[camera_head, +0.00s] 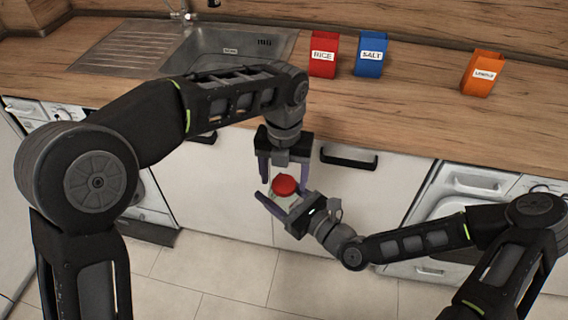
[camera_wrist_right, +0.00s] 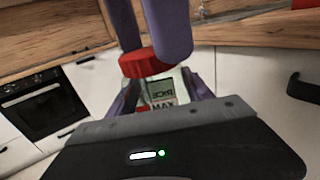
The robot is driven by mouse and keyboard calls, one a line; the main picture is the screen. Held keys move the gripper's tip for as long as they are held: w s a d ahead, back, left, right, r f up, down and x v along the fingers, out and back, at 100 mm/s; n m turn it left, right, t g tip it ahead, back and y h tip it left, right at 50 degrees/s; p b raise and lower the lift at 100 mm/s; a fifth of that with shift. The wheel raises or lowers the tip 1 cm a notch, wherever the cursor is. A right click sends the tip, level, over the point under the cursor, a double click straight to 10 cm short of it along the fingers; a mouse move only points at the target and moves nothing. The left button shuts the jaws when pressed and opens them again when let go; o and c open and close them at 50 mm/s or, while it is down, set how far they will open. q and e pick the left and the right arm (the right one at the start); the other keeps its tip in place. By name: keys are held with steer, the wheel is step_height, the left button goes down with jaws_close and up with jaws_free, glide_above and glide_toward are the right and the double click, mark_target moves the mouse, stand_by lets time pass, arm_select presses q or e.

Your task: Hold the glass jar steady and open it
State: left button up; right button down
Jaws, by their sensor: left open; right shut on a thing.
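The glass jar (camera_head: 285,200) has a red lid (camera_head: 284,185) and is held in the air in front of the cabinets. My right gripper (camera_head: 281,204) is shut on the jar's body from the lower right. In the right wrist view the jar (camera_wrist_right: 164,90) shows a label with dark lettering, and its red lid (camera_wrist_right: 147,62) is on top. My left gripper (camera_head: 284,172) points down from above, open, with its fingers on either side of the lid. I cannot tell whether these fingers touch the lid. The jar's lower part is partly hidden by the right gripper.
On the wooden counter (camera_head: 405,115) stand a red RICE container (camera_head: 323,56), a blue SALT container (camera_head: 370,56) and an orange container (camera_head: 481,74). A metal sink (camera_head: 228,50) is at the back left. White cabinets with dark handles (camera_head: 348,158) stand behind the grippers.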

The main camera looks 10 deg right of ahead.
arm_select(q)
steer(key=shift+f, duration=0.45)
